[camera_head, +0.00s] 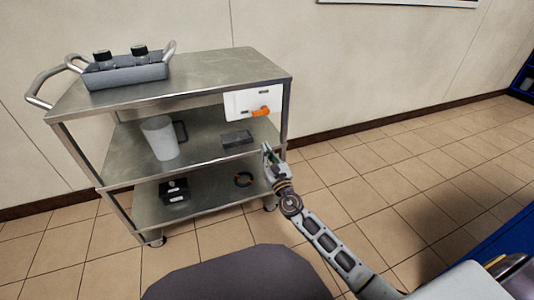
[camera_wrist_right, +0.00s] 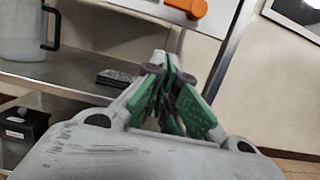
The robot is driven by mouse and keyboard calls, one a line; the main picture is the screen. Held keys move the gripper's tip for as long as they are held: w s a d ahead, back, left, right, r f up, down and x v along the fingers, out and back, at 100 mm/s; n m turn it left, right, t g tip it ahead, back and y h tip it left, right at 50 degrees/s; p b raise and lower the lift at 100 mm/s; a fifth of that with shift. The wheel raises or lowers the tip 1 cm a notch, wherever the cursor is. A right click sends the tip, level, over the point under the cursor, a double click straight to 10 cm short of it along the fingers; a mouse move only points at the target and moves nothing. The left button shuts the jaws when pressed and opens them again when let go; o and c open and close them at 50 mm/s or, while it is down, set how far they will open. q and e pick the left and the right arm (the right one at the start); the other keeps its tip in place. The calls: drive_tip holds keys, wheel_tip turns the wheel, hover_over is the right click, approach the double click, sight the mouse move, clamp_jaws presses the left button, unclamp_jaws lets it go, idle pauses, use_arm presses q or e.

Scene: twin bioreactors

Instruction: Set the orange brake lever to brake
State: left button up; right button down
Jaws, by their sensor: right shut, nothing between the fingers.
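The orange brake lever (camera_head: 261,111) sits on a white panel (camera_head: 240,103) at the right end of the steel cart, just under its top shelf. In the right wrist view the lever (camera_wrist_right: 188,7) shows at the top edge, partly cut off, beyond and above the fingers. My right gripper (camera_head: 267,148) is below the lever, near the cart's right front post, and apart from the lever. In the right wrist view its green-padded fingers (camera_wrist_right: 167,62) are shut with nothing between them. My left gripper is not in view.
The steel cart (camera_head: 215,80) carries a grey block with two black-capped bottles (camera_head: 125,70) on top. A grey jug (camera_head: 159,138) and a dark flat block (camera_head: 236,139) stand on the middle shelf.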

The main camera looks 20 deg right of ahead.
sight(260, 111)
use_arm(q)
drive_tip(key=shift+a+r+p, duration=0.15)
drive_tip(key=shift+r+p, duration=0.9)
drive_tip(key=shift+p, duration=0.1)
use_arm(e)
drive_tip(key=w+r, duration=0.5)
drive_tip(key=w, duration=0.2)
drive_tip(key=shift+w+a+r, duration=0.15)
drive_tip(key=shift+w+r, duration=0.2)
drive_tip(key=shift+r, duration=0.05)
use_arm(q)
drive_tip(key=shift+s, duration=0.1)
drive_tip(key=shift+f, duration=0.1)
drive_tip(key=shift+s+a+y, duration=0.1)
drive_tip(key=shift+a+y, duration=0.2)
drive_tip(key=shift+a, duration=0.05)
use_arm(e)
drive_tip(key=shift+a+r+m, duration=0.2)
drive_tip(key=shift+r+m, duration=0.05)
drive_tip(key=shift+m, duration=0.45)
